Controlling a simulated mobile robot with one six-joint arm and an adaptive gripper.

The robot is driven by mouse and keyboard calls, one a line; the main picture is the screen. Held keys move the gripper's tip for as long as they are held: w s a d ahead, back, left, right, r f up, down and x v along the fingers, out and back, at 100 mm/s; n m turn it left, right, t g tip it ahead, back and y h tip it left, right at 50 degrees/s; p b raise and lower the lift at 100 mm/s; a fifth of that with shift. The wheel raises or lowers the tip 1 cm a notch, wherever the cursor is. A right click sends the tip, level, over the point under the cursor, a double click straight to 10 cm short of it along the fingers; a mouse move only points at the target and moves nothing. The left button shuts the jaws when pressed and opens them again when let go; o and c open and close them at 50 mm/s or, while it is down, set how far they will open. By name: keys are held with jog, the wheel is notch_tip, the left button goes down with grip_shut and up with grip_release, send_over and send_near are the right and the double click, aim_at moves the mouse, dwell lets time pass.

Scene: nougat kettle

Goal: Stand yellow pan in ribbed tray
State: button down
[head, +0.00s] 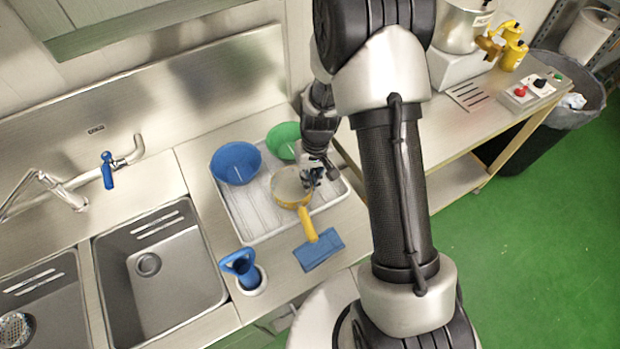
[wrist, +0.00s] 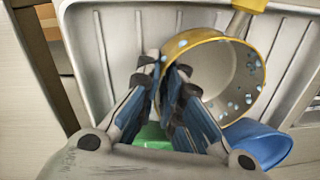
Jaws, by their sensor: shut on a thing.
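The yellow pan (head: 290,188) has a pale inside and a yellow handle. In the head view it is at the front right of the white ribbed tray (head: 245,215), its handle pointing toward the front edge. In the wrist view the pan (wrist: 218,72) is tipped on its side with its open mouth showing and droplets on it. My gripper (wrist: 168,75) is shut on the pan's rim wall, one finger on each side. The ribbed tray (wrist: 115,50) lies behind the pan. Whether the pan touches the tray cannot be told.
A blue bowl (head: 236,163) and a green bowl (head: 284,141) stand at the tray's back. A sink (head: 160,270) is to the left.

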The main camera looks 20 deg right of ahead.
jog(key=shift+f+b, duration=0.4)
dwell(0.4)
jog(key=c, duration=1.7)
grip_release()
jog(key=shift+r, duration=0.1)
jog(key=r, duration=0.8)
jog(key=d+r, duration=0.1)
jog(key=r, duration=0.3)
